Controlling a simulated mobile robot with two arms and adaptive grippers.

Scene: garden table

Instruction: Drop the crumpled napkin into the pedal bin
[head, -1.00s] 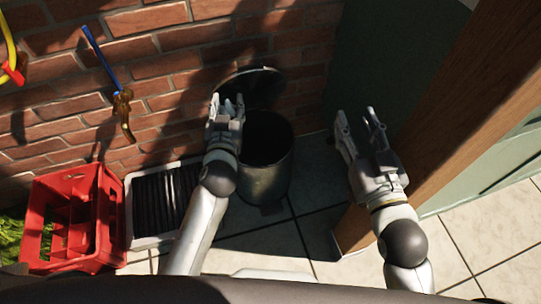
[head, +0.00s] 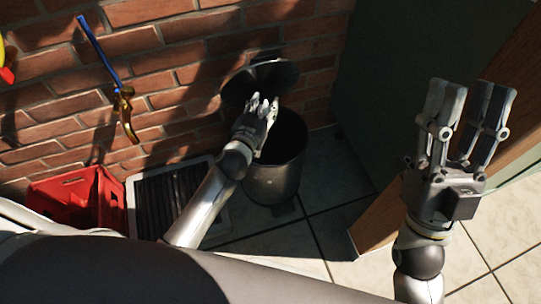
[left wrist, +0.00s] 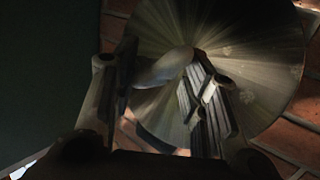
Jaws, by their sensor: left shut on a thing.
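The pedal bin (head: 275,182) is a dark round bin standing on the tiles by the brick wall, with its round lid (head: 285,74) raised against the wall. The lid fills much of the left wrist view (left wrist: 245,45). My left gripper (head: 264,103) is over the bin's open mouth, in front of the lid. It is shut on a pale, smooth-looking thing, which I take for the crumpled napkin (left wrist: 163,70), between its fingers in the left wrist view. My right gripper (head: 470,95) is open and empty, off to the right.
A red crate (head: 75,200) and a dark slatted mat in a pale frame (head: 170,200) lie left of the bin. A wooden post (head: 385,222) stands to the right. Tiles right of the bin are clear.

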